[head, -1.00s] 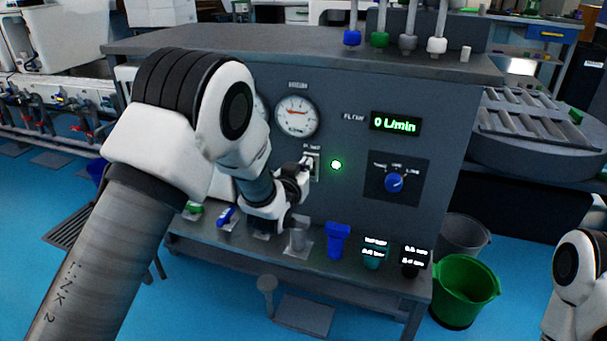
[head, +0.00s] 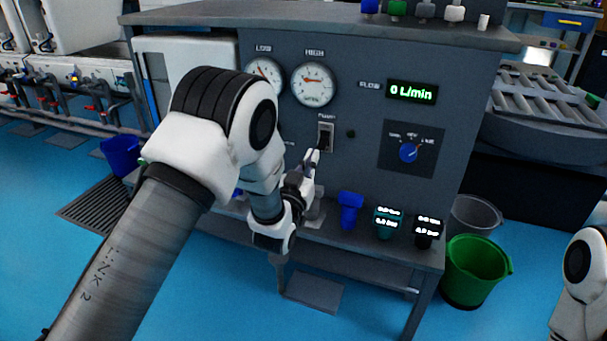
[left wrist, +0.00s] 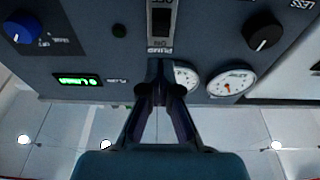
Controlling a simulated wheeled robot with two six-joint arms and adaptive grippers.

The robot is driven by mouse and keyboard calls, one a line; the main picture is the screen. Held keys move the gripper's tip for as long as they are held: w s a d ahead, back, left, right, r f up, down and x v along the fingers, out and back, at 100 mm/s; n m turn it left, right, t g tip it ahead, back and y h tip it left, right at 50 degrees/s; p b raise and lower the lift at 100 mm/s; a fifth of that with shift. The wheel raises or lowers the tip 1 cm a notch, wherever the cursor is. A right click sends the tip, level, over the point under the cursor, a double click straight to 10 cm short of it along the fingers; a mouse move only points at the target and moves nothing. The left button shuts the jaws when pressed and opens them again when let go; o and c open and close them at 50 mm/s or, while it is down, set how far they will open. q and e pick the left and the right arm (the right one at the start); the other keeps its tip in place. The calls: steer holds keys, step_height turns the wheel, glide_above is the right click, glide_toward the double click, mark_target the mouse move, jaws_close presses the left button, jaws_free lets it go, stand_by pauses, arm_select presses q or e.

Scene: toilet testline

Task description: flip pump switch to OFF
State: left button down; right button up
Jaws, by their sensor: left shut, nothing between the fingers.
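The pump switch (head: 325,137) sits in a light plate on the grey panel, under its label. It also shows in the left wrist view (left wrist: 161,20), where the picture is upside down. The round pump lamp (head: 351,133) beside it is dark; it is dark in the left wrist view too (left wrist: 119,31). My left gripper (head: 313,156) is shut and empty, its fingertips just below and left of the switch in the head view. In the left wrist view its fingertips (left wrist: 160,68) appear apart from the switch. My right gripper is out of view.
Two gauges (head: 312,84) are above the switch. A flow display (head: 411,92) reads 0 L/min, above a blue selector knob (head: 408,153). A blue fitting (head: 350,211) and small displays stand on the lower shelf. A green bucket (head: 475,270) is at right.

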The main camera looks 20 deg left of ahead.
arm_select(q)
steer(key=v, duration=0.6)
steer(key=shift+s, duration=0.25)
steer(key=shift+f, duration=0.15)
